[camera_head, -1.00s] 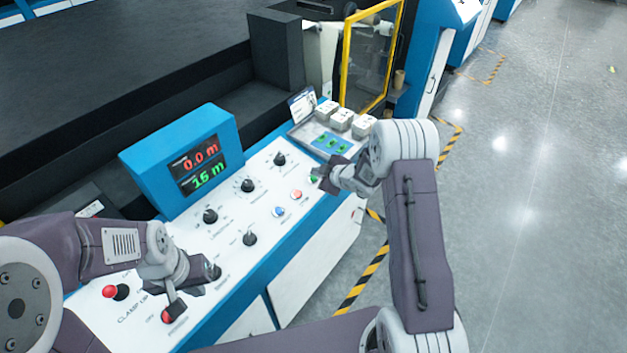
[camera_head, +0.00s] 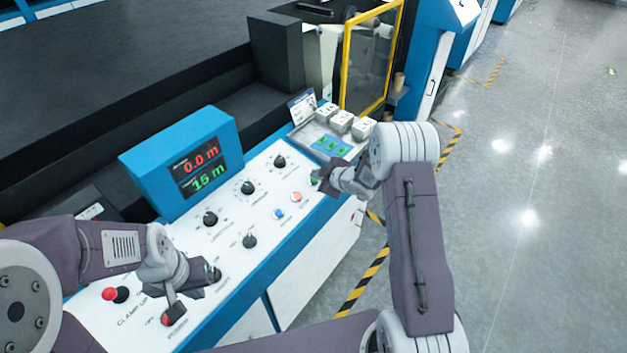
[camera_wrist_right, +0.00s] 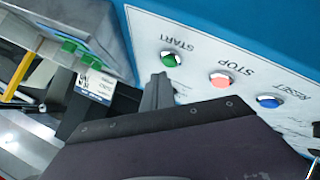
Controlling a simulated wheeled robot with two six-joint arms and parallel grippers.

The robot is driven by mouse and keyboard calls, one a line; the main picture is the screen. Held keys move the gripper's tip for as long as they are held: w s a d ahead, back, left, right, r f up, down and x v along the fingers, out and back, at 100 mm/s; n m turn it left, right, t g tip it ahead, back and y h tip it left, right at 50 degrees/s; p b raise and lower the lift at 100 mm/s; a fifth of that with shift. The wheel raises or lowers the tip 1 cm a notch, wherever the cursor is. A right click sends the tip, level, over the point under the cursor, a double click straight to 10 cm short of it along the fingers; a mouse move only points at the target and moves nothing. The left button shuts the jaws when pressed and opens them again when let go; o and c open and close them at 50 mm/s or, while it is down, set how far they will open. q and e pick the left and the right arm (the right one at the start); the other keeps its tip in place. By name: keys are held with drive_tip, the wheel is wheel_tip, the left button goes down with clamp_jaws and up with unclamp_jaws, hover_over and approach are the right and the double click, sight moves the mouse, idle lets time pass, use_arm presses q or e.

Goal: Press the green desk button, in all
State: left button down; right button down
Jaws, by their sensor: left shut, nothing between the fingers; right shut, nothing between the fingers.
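The green START button (camera_wrist_right: 171,59) is on the white panel face in the right wrist view, left of the pale red STOP button (camera_wrist_right: 220,80) and the blue RESET button (camera_wrist_right: 268,101). In the head view, the green button (camera_head: 313,181) shows only as a small patch beside my right gripper (camera_head: 320,178). My right gripper (camera_wrist_right: 158,92) is shut and empty, its tip close to the green button; contact cannot be told. My left gripper (camera_head: 172,308) is shut and empty over the near left panel, by a red switch (camera_head: 167,319).
A blue display box (camera_head: 182,160) stands behind several black knobs. A tray (camera_head: 327,142) with white blocks and green pieces lies beyond my right gripper. A red knob (camera_head: 109,294) is at the near left. Open floor (camera_head: 545,220) lies to the right.

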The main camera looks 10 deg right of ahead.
idle(0.8)
use_arm(q)
drive_tip(key=shift+f+b, duration=0.4)
use_arm(e)
drive_tip(key=shift+f, duration=0.45)
